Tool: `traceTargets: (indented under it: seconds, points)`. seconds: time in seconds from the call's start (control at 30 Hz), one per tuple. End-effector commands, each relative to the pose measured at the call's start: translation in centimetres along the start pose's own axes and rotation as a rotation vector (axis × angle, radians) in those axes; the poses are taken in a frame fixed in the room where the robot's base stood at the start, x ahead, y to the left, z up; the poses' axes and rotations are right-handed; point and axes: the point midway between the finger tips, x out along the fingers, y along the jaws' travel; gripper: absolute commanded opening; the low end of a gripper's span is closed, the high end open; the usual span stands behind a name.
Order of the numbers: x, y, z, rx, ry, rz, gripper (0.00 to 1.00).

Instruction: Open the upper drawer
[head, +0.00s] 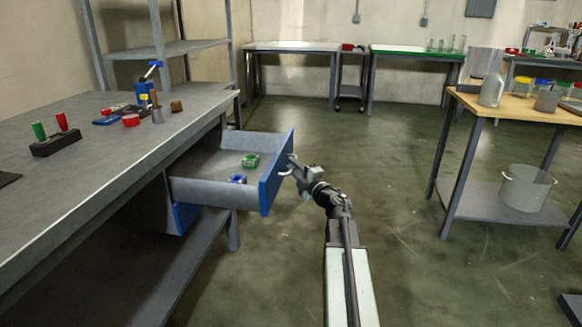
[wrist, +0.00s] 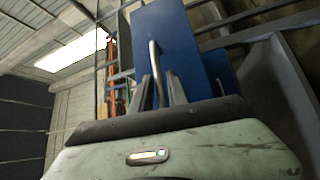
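The upper drawer has a blue front (head: 277,172) and grey sides, and stands pulled well out from under the grey workbench at left. A green item (head: 250,161) and a blue item (head: 237,179) lie inside it. Its pale curved handle (head: 285,172) is on the blue front. My gripper (head: 293,166) is at this handle, in front of the drawer. In the wrist view, the handle (wrist: 155,65) passes between my two fingers (wrist: 162,92), against the blue front (wrist: 172,40). The fingers stand apart, with a gap beside the handle.
The workbench (head: 75,185) carries several tools and red and green-handled items. A lower blue drawer front (head: 186,217) shows below the upper drawer. At right, a wooden-topped table (head: 520,106) holds vessels, with a pot (head: 526,188) on its lower shelf. The floor between is clear.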

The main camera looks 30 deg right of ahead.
Motion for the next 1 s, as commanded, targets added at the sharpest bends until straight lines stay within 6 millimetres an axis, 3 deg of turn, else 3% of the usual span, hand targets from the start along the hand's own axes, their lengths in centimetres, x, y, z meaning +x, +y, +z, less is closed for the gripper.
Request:
traceTargets:
  seconds: [0.3,0.4,1.0]
  points:
    - [-6.0,-0.1,-0.2,-0.001,-0.001,0.000,0.20]
    - [-7.0,-0.1,-0.1,0.000,-0.001,0.000,0.20]
    - [-7.0,0.0,0.0,0.000,-0.001,0.000,0.20]
